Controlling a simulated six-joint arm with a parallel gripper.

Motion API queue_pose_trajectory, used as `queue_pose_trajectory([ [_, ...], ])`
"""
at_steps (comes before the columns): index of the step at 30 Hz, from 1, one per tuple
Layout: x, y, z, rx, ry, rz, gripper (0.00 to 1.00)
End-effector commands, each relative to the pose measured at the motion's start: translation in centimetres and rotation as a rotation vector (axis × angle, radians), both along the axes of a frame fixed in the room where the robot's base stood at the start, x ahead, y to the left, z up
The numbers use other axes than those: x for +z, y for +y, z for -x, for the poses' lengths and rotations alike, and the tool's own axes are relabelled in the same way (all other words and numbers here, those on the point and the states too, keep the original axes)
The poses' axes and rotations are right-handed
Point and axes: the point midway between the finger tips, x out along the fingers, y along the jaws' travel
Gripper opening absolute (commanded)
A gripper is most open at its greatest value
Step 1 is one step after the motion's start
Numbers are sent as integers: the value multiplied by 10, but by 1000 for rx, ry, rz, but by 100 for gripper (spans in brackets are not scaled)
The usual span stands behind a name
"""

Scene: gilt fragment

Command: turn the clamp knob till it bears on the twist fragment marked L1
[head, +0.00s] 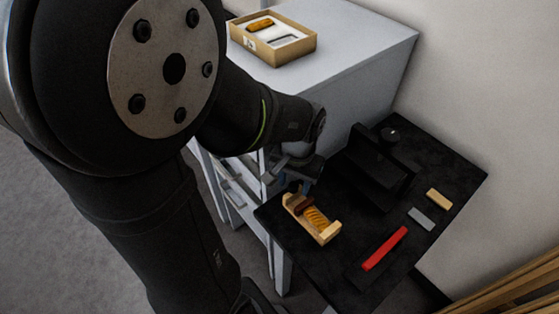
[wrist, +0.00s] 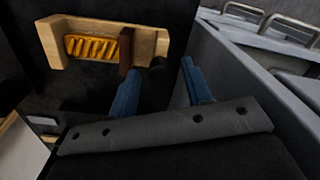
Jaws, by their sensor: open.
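A wooden clamp (head: 326,236) lies on the black table, its end stop at the near end. A ribbed golden twist fragment (head: 317,217) sits in it; the fragment also shows in the wrist view (wrist: 92,47). No L1 mark is readable. A dark brown jaw (wrist: 126,50) stands at the fragment's right end in the wrist view; whether they touch is unclear. Contact with the knob cannot be told.
A black upright stand (head: 375,172) is behind the clamp. A red bar (head: 385,248), a grey block (head: 421,218) and a tan block (head: 439,198) lie to the right. A box (head: 276,54) holding pieces stands on the grey cabinet (head: 365,50).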

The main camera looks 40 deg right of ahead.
Motion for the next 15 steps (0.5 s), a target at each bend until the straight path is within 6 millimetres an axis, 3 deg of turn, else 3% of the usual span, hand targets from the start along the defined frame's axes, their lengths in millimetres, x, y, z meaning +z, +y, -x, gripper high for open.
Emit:
queue_pose_trajectory([
  [5, 0, 0, 0, 0, 0, 0, 45],
  [12, 0, 0, 0, 0, 0, 1, 2],
  [15, 0, 0, 0, -2, 0, 1, 0],
])
